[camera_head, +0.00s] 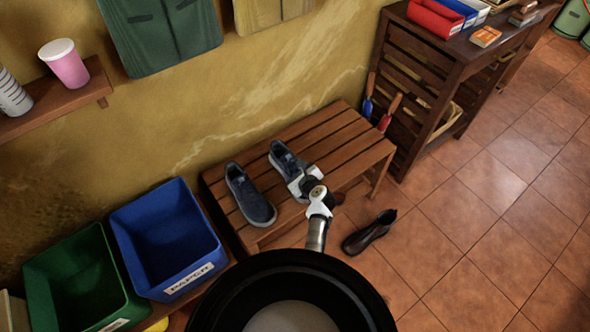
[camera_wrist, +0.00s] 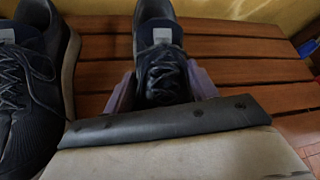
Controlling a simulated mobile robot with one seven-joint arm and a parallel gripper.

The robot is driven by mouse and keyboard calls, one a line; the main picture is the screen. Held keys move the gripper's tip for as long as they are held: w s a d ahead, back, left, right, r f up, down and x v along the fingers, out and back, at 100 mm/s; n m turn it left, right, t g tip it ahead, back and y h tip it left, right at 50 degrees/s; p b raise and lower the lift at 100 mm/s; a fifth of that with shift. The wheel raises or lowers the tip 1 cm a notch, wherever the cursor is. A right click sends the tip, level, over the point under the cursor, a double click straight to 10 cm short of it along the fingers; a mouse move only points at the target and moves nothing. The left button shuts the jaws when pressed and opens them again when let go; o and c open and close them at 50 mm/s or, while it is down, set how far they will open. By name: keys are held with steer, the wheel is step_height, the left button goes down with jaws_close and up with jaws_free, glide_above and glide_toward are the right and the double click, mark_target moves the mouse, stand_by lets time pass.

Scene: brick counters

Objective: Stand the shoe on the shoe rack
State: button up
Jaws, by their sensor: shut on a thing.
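A dark blue shoe (camera_head: 285,158) with a pale sole is at the wooden slatted rack (camera_head: 334,137), its toe end under my gripper (camera_head: 302,183). In the wrist view the same shoe (camera_wrist: 155,35) shows between the two fingers of my gripper (camera_wrist: 160,88), which is shut on it. Its heel points toward the wall. A matching shoe (camera_head: 250,195) stands upright on the rack to its left, apart from it; it also shows at the left of the wrist view (camera_wrist: 30,90). Whether the held shoe touches the slats is hard to tell.
A dark shoe (camera_head: 369,232) lies on the tiled floor in front of the rack. A blue paper bin (camera_head: 166,238) and a green bin (camera_head: 80,282) stand to the left. A dark slatted shelf unit (camera_head: 412,85) stands to the right. The rack's right slats are bare.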

steer(key=shift+f+b, duration=0.5)
steer(key=shift+f, duration=0.1)
steer(key=o, duration=1.2)
